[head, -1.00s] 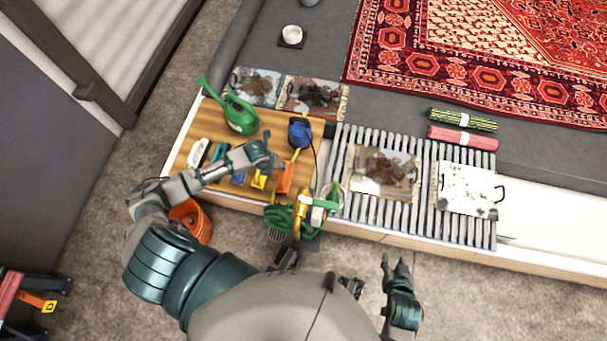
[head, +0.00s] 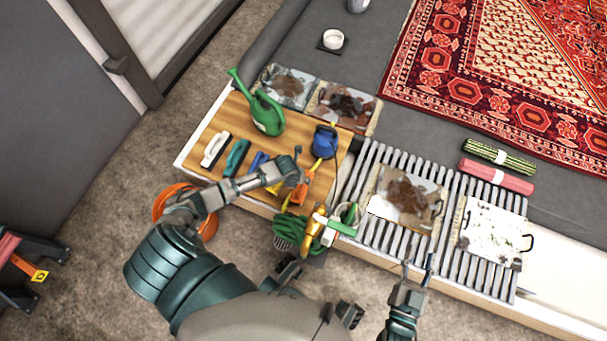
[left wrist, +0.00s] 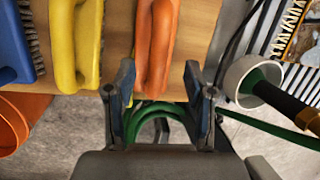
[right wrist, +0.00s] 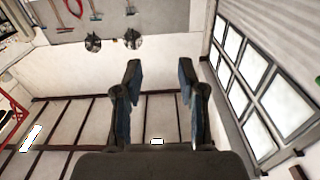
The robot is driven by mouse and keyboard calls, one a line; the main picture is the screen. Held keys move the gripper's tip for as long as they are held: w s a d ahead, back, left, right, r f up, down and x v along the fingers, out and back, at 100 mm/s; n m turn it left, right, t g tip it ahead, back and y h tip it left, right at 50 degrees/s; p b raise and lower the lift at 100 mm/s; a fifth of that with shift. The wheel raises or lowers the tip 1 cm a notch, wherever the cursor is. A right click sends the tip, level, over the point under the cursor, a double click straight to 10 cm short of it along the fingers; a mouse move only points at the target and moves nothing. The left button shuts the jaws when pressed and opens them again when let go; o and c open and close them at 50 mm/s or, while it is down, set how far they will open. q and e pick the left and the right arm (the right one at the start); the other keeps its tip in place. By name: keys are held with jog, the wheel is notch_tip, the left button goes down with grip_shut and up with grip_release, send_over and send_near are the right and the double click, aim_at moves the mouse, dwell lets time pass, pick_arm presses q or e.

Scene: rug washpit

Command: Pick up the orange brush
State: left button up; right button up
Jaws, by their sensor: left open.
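The orange brush (head: 300,192) lies on the wooden board at the right end of a row of brushes. In the left wrist view, the orange brush (left wrist: 156,40) points away from me, and its near end lies between my fingertips with gaps on both sides. My left gripper (head: 297,168) is open and empty above the brush; it also shows in the left wrist view (left wrist: 160,75). My right gripper (head: 418,262) is open and empty in front of the slatted rack; the right wrist view also shows it open (right wrist: 158,75).
A yellow brush (left wrist: 77,45) and a blue brush (left wrist: 14,45) lie left of the orange one. A white cup (left wrist: 250,80) with a dark handle stands to the right, near a coiled green hose (head: 292,230).

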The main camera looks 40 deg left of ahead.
pick_arm(q)
jog(key=f, duration=0.1)
jog(key=f+b, duration=0.1)
jog(key=shift+w+a+f, duration=0.2)
jog(key=shift+a+f, duration=0.2)
jog(key=shift+w+d+f+b, duration=0.2)
jog(key=shift+d+f+b, duration=0.15)
jog(key=shift+f, duration=0.1)
jog(key=shift+w+d+f+b, duration=0.2)
jog(key=shift+f+b, duration=0.1)
jog(key=shift+f, duration=0.15)
jog(key=shift+w+d+r, duration=0.1)
jog(key=shift+d, duration=0.1)
jog(key=shift+a, duration=0.5)
jog(key=shift+a+f, duration=0.15)
jog(key=shift+f, duration=0.15)
jog(key=shift+d, duration=0.5)
jog(key=shift+a+f, duration=0.15)
jog(key=shift+a, duration=0.25)
grip_shut()
jog(key=shift+d, duration=0.15)
pick_arm(e)
jog(key=r+t, duration=0.3)
jog(key=s+r+t, duration=0.1)
jog(key=r, duration=0.1)
jog(key=shift+a+t+y, duration=0.2)
jog(key=shift+t+y, duration=0.1)
jog(key=shift+y, duration=0.1)
